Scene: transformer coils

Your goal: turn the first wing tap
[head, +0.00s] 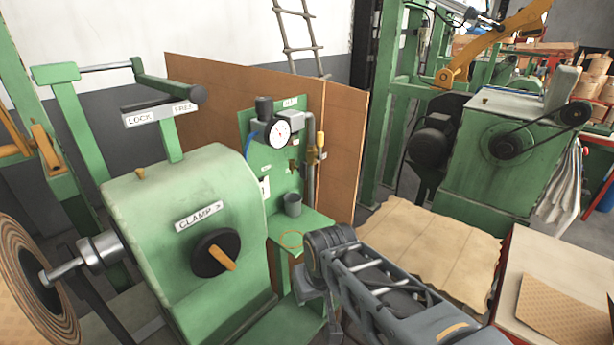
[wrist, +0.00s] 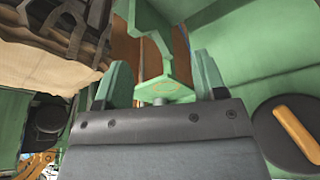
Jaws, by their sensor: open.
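A small yellow handle (head: 320,140), which looks like a tap, sits at the top of the grey vertical pipe (head: 309,180) on the right of the green gauge panel (head: 257,160). It is too small to tell its exact shape or how far it is turned. I cannot make out a tap in the wrist view. My gripper (head: 312,285) is low in front of the panel, well below the handle and apart from it. In the wrist view my gripper (wrist: 162,82) has its two fingers wide apart, with nothing held between them.
A green machine (head: 195,215) with a black clamp knob (head: 216,253) stands close left of my gripper; the knob's orange bar also shows in the wrist view (wrist: 298,128). A grey cup (head: 293,205) stands on the panel's shelf. Brown boards (head: 345,140) stand behind.

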